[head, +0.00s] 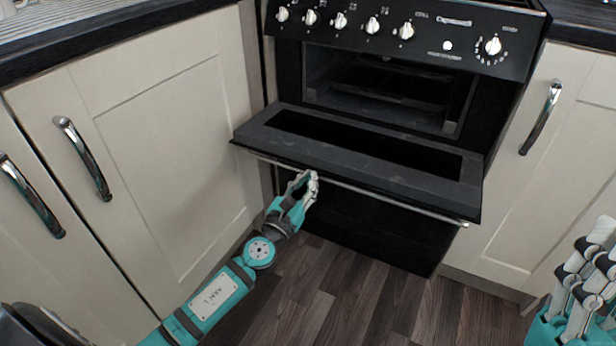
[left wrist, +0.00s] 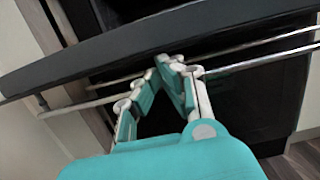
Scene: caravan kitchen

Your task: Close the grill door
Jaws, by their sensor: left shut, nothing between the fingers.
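The black grill door (head: 440,193) is folded down and sticks out nearly level from the cooker, below the open grill cavity (head: 385,82). A thin metal handle bar (head: 400,203) runs along its front edge. My left gripper (head: 308,178) is shut and empty, just below the door's front edge, left of its middle. In the left wrist view, its fingertips (left wrist: 170,62) meet close to the handle bar (left wrist: 265,60), under the door's dark edge (left wrist: 230,28). I cannot tell whether they touch it. My right gripper (head: 585,275) is partly cut off at the right edge; its jaw opening is unclear.
The cooker's control panel (head: 400,35) with several white knobs is above the cavity. Cream cupboard doors (head: 165,140) with metal handles flank the cooker on the left and right (head: 550,190). The dark wooden floor (head: 340,300) in front is clear.

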